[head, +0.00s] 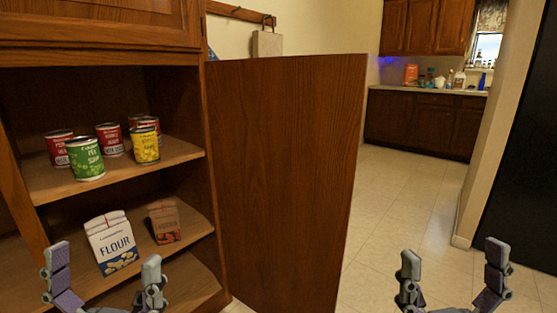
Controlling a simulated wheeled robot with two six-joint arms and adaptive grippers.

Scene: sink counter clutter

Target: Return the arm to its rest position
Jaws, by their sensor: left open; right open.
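My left gripper (104,275) is open and empty at the lower left, in front of the lower shelves of a wooden cabinet. Its fingers stand apart just below the flour packet. My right gripper (453,273) is open and empty at the lower right, in front of the tiled floor. Both grippers point upward in the picture and appear to touch nothing. The lower parts of both are cut off by the bottom edge.
The cabinet's upper shelf (120,179) holds several cans, with a green can (85,160) and a yellow can (146,147) in front. A flour packet (112,243) and a brown packet (164,221) stand below. The open cabinet door (285,180) stands between my grippers. Tiled floor (400,200) is clear.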

